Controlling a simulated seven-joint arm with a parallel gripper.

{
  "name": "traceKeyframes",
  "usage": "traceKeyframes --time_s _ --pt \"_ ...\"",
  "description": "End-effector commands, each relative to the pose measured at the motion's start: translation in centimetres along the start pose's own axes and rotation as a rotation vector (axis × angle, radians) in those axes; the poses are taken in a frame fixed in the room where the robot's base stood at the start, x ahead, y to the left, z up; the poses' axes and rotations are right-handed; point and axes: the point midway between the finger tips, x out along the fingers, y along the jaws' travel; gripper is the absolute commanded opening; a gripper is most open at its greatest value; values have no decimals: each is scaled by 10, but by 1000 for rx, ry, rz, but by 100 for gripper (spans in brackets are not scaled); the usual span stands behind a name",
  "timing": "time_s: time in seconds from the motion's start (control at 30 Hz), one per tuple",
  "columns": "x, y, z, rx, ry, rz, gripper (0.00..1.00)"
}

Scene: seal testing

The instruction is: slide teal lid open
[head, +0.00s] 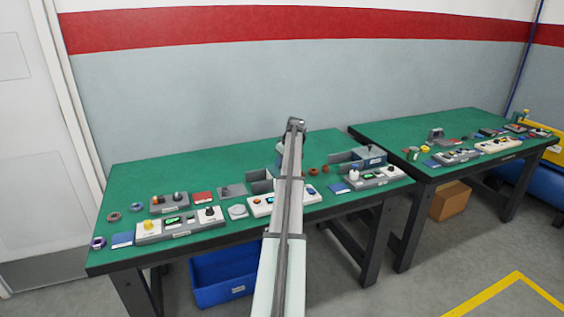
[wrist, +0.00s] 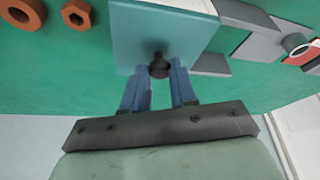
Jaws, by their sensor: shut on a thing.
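The teal lid (wrist: 152,32) shows in the wrist view as a flat, pale teal panel at top centre. A short dark knob (wrist: 159,71) sticks out near its lower edge. My gripper (wrist: 160,66) has its two blue fingers on either side of this knob and is shut on it. In the head view my arm stretches over the near table and covers its middle. The lid and my fingertips cannot be made out there. How far the lid stands open cannot be told.
An orange ring (wrist: 22,12) and an orange nut (wrist: 77,14) lie left of the lid. Grey fixtures (wrist: 258,42) stand close on its right. The green table (head: 140,180) holds several devices along its front. A second table (head: 440,125) stands to the right.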

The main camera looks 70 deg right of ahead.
Motion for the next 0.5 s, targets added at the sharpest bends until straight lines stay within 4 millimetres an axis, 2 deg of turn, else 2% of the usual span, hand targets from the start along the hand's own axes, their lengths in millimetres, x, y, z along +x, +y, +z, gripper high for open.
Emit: traceKeyframes --time_s 0.17,0.27,0.5 --pt "0 -3 -1 0 0 1 0" --pt "2 -14 -5 -2 0 0 0" --pt "10 -67 -24 -4 1 0 0"
